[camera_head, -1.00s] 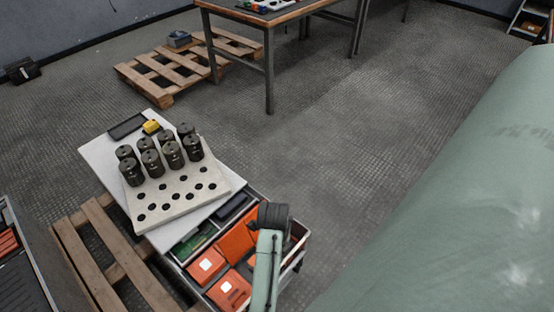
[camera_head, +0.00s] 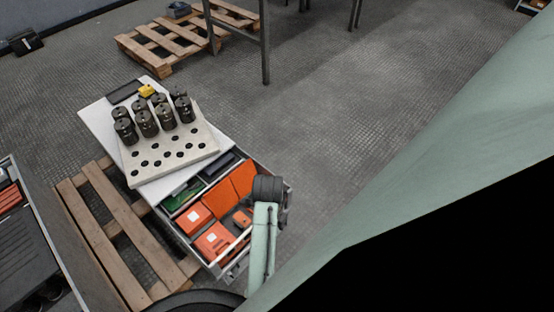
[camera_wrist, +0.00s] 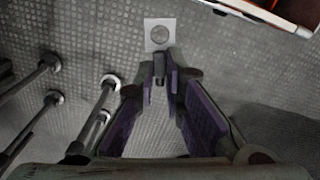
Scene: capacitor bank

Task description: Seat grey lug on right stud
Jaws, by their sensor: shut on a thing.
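The grey lug (camera_wrist: 160,35) shows at the top middle of the wrist view as a light square plate with a round hole. Its narrow neck runs back between the fingertips. My gripper (camera_wrist: 160,78) is shut on that neck, with purple pads along both fingers. In the wrist view the lug stands out past the fingertips, over patterned floor. Several grey rods with round ends (camera_wrist: 109,81) show left of the fingers, apart from the lug. I cannot tell whether one is the right stud. In the head view my gripper and the lug cannot be made out.
Several dark cylinders (camera_head: 165,116) stand on a pale plate with holes (camera_head: 137,174), on a white board (camera_head: 100,112). A drawer with orange boxes (camera_head: 214,240) lies beside my arm. A red-edged thing (camera_wrist: 268,16) shows upper right.

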